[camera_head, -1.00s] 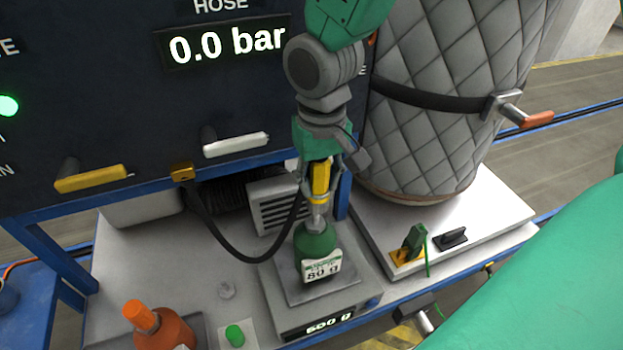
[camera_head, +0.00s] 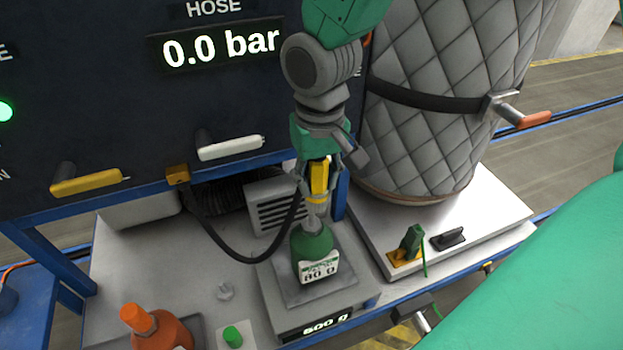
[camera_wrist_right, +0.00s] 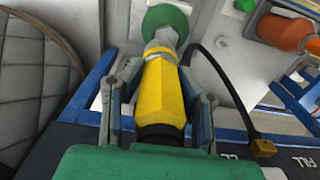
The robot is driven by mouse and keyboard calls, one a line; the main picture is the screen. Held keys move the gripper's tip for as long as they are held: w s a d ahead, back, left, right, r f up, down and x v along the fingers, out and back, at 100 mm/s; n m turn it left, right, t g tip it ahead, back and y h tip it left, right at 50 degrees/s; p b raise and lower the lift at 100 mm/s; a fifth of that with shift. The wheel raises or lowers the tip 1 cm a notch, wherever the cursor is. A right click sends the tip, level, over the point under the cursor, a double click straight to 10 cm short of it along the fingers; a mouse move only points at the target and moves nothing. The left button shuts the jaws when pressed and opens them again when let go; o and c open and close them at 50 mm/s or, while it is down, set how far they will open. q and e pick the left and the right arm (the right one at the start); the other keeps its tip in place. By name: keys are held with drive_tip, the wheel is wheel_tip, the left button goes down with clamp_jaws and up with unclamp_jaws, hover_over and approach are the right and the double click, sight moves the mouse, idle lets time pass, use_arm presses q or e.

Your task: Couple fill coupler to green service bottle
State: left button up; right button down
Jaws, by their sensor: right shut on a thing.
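My right gripper (camera_head: 319,182) is shut on the yellow fill coupler (camera_head: 318,178), directly above the bottle. In the right wrist view the gripper (camera_wrist_right: 162,105) has a finger on each side of the coupler (camera_wrist_right: 162,90), whose metal end meets the neck of the green bottle (camera_wrist_right: 165,20). Whether it is locked on, I cannot tell. A black hose (camera_head: 230,247) runs from the coupler to the panel. My left gripper is not in view.
An orange bottle (camera_head: 160,330) stands at the front left, beside a small green cap (camera_head: 234,335). A quilted grey tank (camera_head: 440,110) stands right of my arm. The panel (camera_head: 90,90) behind reads 0.0 bar and carries yellow and white handles.

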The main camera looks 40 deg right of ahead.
drive_tip(key=shift+d, duration=0.2)
drive_tip(key=shift+a, duration=0.45)
drive_tip(key=shift+a+r, duration=0.1)
drive_tip(key=shift+a, duration=0.35)
drive_tip(key=shift+d, duration=0.9)
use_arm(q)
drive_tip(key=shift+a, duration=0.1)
use_arm(e)
drive_tip(key=shift+a, duration=0.7)
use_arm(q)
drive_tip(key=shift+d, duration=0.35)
use_arm(e)
drive_tip(key=shift+d, duration=0.2)
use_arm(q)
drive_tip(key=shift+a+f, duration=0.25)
use_arm(e)
drive_tip(key=shift+a+f, duration=0.25)
drive_tip(key=shift+f, duration=0.25)
use_arm(q)
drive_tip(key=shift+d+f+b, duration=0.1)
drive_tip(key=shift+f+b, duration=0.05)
drive_tip(key=shift+b, duration=0.3)
use_arm(e)
drive_tip(key=shift+d+f, duration=0.1)
drive_tip(key=shift+f, duration=0.35)
